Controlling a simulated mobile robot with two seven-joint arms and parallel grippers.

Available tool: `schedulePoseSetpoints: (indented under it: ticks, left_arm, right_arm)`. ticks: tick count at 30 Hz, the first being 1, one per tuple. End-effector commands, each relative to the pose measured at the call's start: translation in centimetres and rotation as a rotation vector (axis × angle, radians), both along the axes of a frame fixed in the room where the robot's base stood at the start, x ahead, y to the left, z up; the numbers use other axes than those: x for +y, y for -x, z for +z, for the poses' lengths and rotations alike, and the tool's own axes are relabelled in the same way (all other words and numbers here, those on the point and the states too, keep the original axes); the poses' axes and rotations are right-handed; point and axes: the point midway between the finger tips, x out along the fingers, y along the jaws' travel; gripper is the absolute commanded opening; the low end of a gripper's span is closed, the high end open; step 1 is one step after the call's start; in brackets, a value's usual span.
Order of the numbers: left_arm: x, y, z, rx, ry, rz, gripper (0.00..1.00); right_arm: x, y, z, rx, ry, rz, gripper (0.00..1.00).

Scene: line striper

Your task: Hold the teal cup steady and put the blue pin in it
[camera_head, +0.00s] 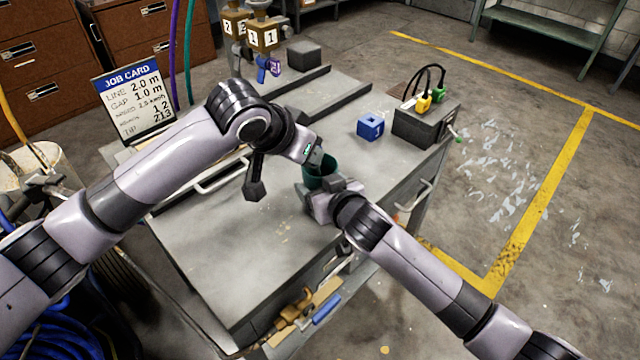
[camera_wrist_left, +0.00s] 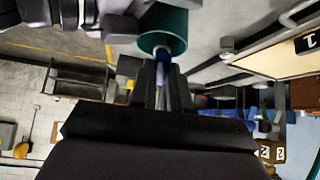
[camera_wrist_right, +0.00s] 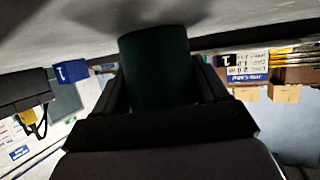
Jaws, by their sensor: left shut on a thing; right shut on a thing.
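The teal cup (camera_head: 321,172) stands above the cart top near its middle. My right gripper (camera_head: 322,190) is shut around it, and in the right wrist view the cup (camera_wrist_right: 157,70) fills the space between the fingers. My left gripper (camera_head: 313,158) is over the cup's mouth. In the left wrist view the blue pin (camera_wrist_left: 162,54) is between the left fingers, its far end at the teal cup's opening (camera_wrist_left: 163,40). How deep the pin reaches is not clear. In the head view the pin is hidden by the left gripper.
A blue block marked 1 (camera_head: 370,126) and a dark box with yellow and green plugs (camera_head: 425,125) are on the cart's right. A job card (camera_head: 135,100) stands at the left. Dark rails (camera_head: 320,98) cross the back. The front of the cart top (camera_head: 250,270) is clear.

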Motion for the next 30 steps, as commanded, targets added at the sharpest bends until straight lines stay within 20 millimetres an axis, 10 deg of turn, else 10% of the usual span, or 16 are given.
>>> schedulePoseSetpoints:
  ticks: [4, 8, 20, 30]
  left_arm:
    - [0.0, 0.0, 0.0, 0.0, 0.0, 0.0, 0.0]
    - [0.0, 0.0, 0.0, -0.001, 0.001, 0.0, 0.46]
    - [0.2, 0.3, 0.6, -0.002, 0.002, -0.001, 0.46]
    - [2.5, 3.4, 5.1, -0.005, 0.0, -0.002, 0.46]
  right_arm:
    - [0.0, 0.0, 0.0, 0.0, 0.0, 0.0, 0.42]
    - [0.0, 0.0, 0.0, 0.0, 0.0, 0.0, 0.42]
    - [0.0, 0.0, 0.0, 0.0, 0.0, 0.0, 0.42]
    - [0.0, 0.0, 0.0, 0.0, 0.0, 0.0, 0.42]
